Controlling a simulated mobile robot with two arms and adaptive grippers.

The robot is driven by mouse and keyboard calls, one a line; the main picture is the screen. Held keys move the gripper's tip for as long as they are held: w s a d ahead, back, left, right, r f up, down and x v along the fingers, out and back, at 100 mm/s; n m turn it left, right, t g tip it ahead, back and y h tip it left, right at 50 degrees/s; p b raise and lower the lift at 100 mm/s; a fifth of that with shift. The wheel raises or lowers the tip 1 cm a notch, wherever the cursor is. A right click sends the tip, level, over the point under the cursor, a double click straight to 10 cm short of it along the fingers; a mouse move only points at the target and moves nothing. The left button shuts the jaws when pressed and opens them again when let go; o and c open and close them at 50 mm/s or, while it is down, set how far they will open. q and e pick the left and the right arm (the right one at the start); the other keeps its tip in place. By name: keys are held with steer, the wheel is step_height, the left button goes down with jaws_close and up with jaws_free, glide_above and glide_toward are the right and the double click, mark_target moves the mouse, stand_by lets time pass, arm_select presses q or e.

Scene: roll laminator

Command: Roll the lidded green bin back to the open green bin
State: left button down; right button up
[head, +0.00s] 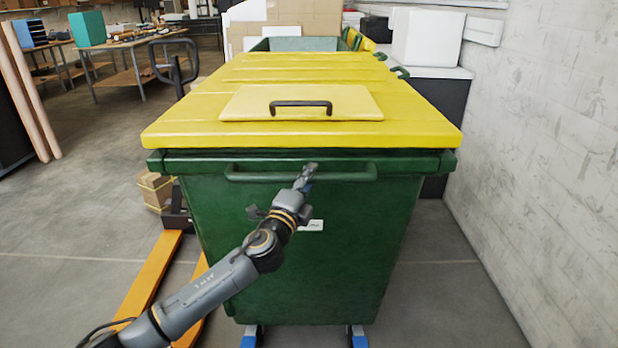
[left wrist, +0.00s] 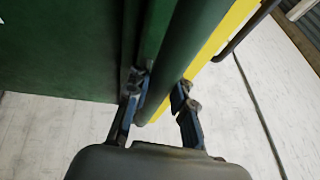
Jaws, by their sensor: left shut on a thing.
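The lidded green bin (head: 370,235) stands upright right in front of me, with its yellow lid (head: 190,105) shut. A green bar handle (head: 345,176) runs across its near face, below the lid. My left gripper (head: 308,172) is shut on this handle near its middle. In the left wrist view the fingers of my left gripper (left wrist: 161,92) sit on either side of the green handle bar (left wrist: 168,75). The open green bin (head: 300,44) shows behind the lidded bin, with only its top part visible. My right gripper is not in view.
A white wall (head: 545,150) runs along the right, with a narrow strip of floor beside the bin. An orange pallet jack (head: 150,275) stands at the bin's left, near a cardboard box (head: 154,190). Workbenches (head: 135,65) stand far left. A white box (head: 427,38) stands on a dark cabinet at right.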

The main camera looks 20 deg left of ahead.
arm_select(q)
steer(key=shift+s+d+f, duration=0.2)
steer(key=shift+s+f, duration=0.05)
steer(key=shift+s, duration=0.1)
steer(key=shift+s+r, duration=0.15)
steer(key=shift+s, duration=0.15)
steer(key=c, duration=1.5)
jaws_free()
steer(key=o, duration=0.4)
steer(key=shift+a, duration=0.1)
steer(key=v, duration=1.2)
